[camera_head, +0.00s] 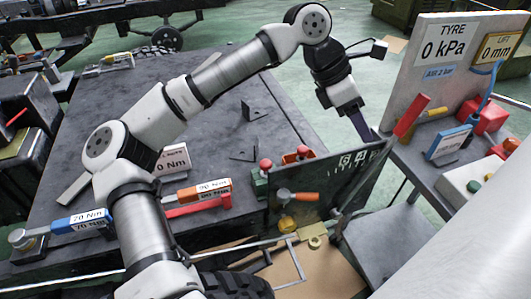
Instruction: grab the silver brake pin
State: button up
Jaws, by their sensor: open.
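My arm reaches over the dark bench from the lower left. My gripper (364,132) points down at the upper right edge of a dark green panel (325,185). Its fingers are small and seen edge-on, and it appears open with nothing visible between them. A thin grey rod (362,184) slants up past the right side of the panel towards a long red handle (411,115). I cannot pick out the silver brake pin for certain; it may be too small to tell or hidden near the gripper or panel.
Blue and orange torque wrenches (76,222) (203,192) and black brackets (262,109) lie on the bench. Green floor shows behind my gripper.

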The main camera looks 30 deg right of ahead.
jog(key=w+a+f+t+y, duration=0.2)
jog(key=w+f+t+y, duration=0.25)
jog(key=w+f, duration=0.3)
jog(key=n+t+y, duration=0.1)
jog(key=t+y, duration=0.2)
jog(key=y, duration=0.1)
send_near(268, 161)
jog(key=x, duration=0.6)
jog(key=shift+s+a+f, duration=0.1)
jog(key=shift+s, duration=0.05)
jog(key=shift+p+x, duration=1.25)
jog(key=shift+x, duration=1.55)
jog(key=c, duration=1.1)
